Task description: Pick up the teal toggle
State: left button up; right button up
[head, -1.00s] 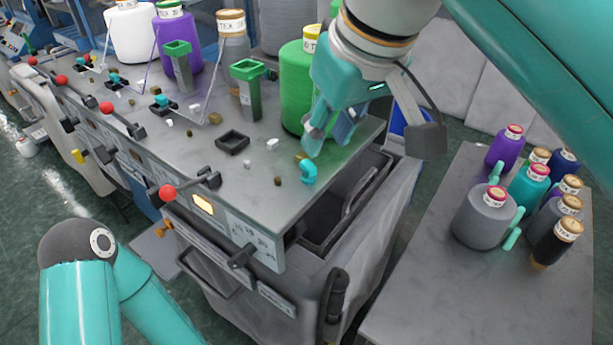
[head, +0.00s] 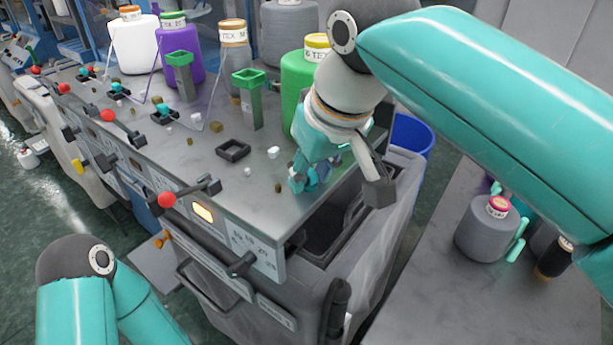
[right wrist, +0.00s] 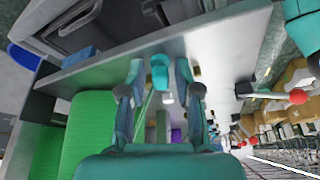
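The loose teal toggle (right wrist: 160,72) shows in the right wrist view between the two fingers of my right gripper (right wrist: 160,88), near the edge of the grey machine top. A gap shows on each side of it, so the gripper is open around it and not closed on it. In the head view my right gripper (head: 303,180) is low over the front right corner of the machine top and largely hides the toggle. My left arm shows at the lower left of the head view; its gripper is out of view.
The machine top (head: 205,175) holds an empty dark square socket (head: 233,151), small crumbs, a green-topped post (head: 249,95) and a green yarn cone (head: 297,85). Red-knobbed levers (head: 166,200) line the front. A side table (head: 450,300) with cones stands right.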

aim_at(312, 172)
jog(key=c, duration=0.5)
jog(key=shift+r, duration=0.15)
jog(key=shift+r, duration=0.55)
notch_tip(312, 172, up, 19)
jog(key=p, duration=1.1)
jog(key=shift+f, duration=0.15)
